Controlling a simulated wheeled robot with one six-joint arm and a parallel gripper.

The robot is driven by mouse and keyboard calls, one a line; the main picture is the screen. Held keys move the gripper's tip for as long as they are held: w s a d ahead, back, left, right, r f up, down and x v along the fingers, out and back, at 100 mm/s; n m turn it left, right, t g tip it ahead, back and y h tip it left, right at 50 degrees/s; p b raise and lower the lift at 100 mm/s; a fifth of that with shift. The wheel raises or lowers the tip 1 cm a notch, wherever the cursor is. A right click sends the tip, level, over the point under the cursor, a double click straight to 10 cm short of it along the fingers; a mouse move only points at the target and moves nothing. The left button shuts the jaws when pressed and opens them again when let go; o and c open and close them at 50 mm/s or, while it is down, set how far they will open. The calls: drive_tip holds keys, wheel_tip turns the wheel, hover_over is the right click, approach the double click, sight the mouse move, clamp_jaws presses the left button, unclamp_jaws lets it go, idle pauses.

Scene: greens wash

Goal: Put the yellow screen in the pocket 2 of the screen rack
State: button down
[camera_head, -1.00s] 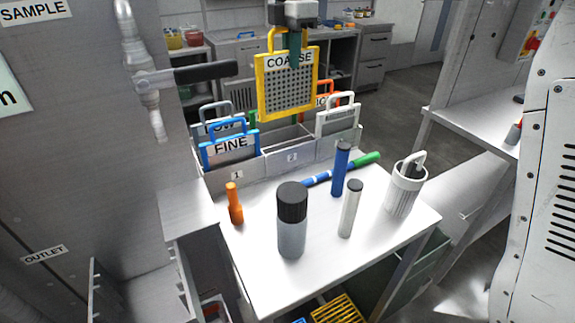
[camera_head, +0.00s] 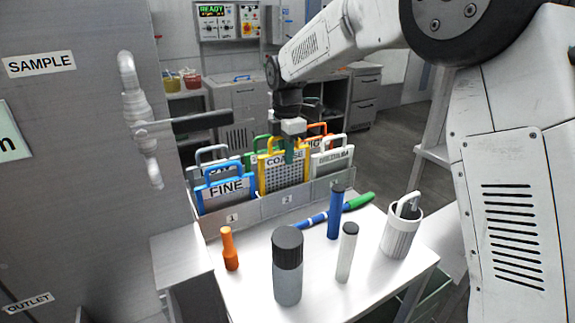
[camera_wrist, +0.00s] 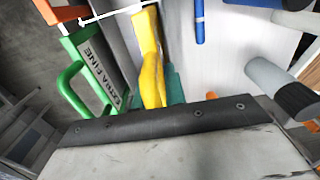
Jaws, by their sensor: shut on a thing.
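The yellow screen, labelled COARSE (camera_head: 283,178), stands upright in the middle front pocket of the grey screen rack, behind the label 2 (camera_head: 289,199). Its lower part is hidden by the front wall of the screen rack (camera_head: 260,212). My gripper (camera_head: 291,146) is shut on the top handle of the yellow screen. The wrist view shows the yellow handle (camera_wrist: 150,60) at the jaws, with green-teal fingertips beside it.
The blue FINE screen (camera_head: 225,190) stands in pocket 1, left of the yellow one. A white screen (camera_head: 331,162) is to the right. Green (camera_wrist: 85,75) and orange screens are behind.

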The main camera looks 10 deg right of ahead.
sight(285, 168)
drive_tip(key=shift+f, duration=1.9)
drive_tip(key=c, duration=1.5)
unclamp_jaws()
drive_tip(key=shift+o, duration=0.2)
